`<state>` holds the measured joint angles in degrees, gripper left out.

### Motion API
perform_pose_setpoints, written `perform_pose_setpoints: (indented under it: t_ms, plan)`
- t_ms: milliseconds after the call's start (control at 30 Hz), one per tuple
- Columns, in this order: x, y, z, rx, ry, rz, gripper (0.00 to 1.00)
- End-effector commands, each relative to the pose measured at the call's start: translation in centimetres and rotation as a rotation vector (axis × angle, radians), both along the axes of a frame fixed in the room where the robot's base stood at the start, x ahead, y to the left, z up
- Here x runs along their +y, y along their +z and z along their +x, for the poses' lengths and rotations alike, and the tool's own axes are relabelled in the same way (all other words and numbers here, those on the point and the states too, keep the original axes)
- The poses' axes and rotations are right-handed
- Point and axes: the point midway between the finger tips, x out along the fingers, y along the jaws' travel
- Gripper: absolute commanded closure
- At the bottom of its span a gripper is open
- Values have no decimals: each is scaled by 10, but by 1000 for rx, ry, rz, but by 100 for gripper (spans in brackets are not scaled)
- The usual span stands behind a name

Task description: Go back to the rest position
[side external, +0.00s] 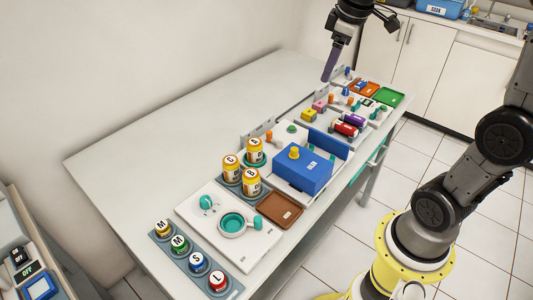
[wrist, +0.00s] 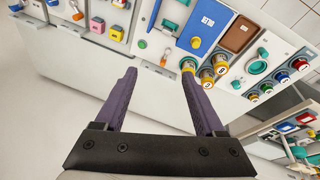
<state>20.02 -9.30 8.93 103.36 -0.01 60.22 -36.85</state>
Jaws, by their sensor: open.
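My gripper (side external: 331,62) hangs above the far end of the white table in the side view, with its purple fingers pointing down. In the wrist view my gripper (wrist: 158,92) shows two purple fingers spread wide apart with nothing between them. It is open and empty. Below the fingers in that view is bare table surface (wrist: 155,105). No object touches the fingers.
The table (side external: 150,130) holds a blue box (side external: 303,172), yellow lettered jars (side external: 231,167), a brown tray (side external: 279,208), a green tray (side external: 388,97) and a row of lettered round pieces (side external: 198,263). The table's left half is clear. White cabinets (side external: 440,65) stand behind.

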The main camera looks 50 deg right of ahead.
Motion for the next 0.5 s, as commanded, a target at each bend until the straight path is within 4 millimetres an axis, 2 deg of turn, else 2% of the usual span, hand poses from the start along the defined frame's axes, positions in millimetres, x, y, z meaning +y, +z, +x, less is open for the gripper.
perform_pose_setpoints:
  t_ms: [33, 200, 333, 400, 500]
  plan:
    - [23, 9, -15, -37, 23, -3, 28]
    - [79, 18, -69, -142, 44, 21, 28]
    - [107, 6, -114, -209, 23, 68, 28]
    - [116, -5, -135, -234, -7, 99, 28]
    - [121, -26, -157, -245, -74, 142, 28]
